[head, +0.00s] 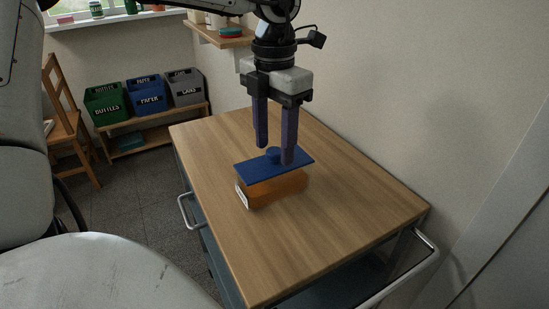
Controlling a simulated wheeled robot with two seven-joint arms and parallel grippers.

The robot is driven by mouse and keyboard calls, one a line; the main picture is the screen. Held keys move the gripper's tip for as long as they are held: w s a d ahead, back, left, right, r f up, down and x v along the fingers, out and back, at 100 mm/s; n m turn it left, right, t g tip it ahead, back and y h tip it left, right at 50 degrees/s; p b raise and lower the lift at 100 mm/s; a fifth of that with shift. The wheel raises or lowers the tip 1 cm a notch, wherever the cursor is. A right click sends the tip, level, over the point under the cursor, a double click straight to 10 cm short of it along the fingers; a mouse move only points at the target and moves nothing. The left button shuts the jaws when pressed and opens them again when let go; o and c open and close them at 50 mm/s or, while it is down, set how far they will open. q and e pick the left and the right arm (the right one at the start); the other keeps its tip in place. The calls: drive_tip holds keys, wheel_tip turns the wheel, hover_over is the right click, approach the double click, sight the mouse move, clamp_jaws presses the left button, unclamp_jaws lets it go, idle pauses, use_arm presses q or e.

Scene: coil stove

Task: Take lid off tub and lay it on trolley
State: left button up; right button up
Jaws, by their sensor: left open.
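An orange tub (280,188) with a white patch on its left end stands on the wooden top of the trolley (360,210). A flat blue lid (248,169) with a round blue knob (272,155) lies over the tub, roughly level. I cannot tell whether it sits fully down on the rim. My left gripper (274,154) points down from above and is open. Its two fingers stand on either side of the knob, and the right finger hides part of the lid. I cannot tell whether either finger touches the knob. My right gripper is out of view.
The trolley top is clear around the tub. Metal handles (415,262) stick out from the trolley at right and left. A wall stands close behind it on the right. Green, blue and grey bins (147,93) stand on a bench (155,140) at back left, beside a wooden chair (62,120).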

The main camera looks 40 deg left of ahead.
use_arm(q)
drive_tip(key=shift+f, duration=0.6)
drive_tip(key=c, duration=1.1)
